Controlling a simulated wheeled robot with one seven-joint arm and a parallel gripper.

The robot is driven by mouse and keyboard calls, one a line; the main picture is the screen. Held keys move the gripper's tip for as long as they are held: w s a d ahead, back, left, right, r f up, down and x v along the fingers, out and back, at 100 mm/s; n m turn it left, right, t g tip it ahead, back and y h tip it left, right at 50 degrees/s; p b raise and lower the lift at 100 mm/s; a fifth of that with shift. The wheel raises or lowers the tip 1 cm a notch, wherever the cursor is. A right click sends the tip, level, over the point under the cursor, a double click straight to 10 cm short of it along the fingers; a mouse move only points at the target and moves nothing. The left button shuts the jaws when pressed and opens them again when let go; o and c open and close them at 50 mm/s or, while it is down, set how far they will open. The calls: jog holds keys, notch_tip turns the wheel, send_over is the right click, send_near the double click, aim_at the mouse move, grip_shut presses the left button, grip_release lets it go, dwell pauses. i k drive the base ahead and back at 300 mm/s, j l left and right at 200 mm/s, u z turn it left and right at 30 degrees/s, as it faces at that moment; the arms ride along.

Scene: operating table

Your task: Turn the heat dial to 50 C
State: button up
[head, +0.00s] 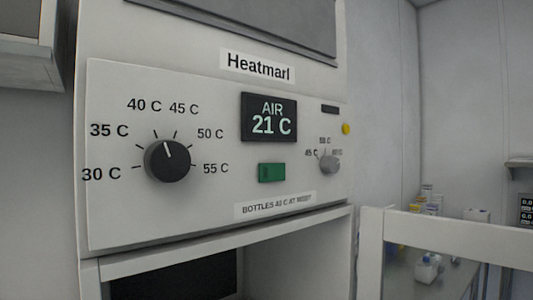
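The heat dial (168,161) is a round black knob on the left of the white Heatmarl front panel (220,205). Labels from 30 C to 55 C run around it. Its white pointer line points up and slightly left, toward the 40 C side of the top. The 50 C label (210,134) is to the dial's upper right. A black display (269,117) reads AIR 21 C. My gripper is not in view, and nothing covers the dial.
A green button (271,172) and a smaller grey dial (330,162) are right of the dial. An open compartment (300,255) lies below the panel. A white frame (450,245) stands at the lower right. A cabinet edge (30,65) juts in at upper left.

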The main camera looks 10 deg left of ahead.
aim_at(165, 161)
jog(key=u, duration=0.4)
jog(key=k+j+u, duration=0.1)
jog(key=u, duration=0.25)
jog(key=k+u, duration=0.1)
jog(key=u, duration=0.3)
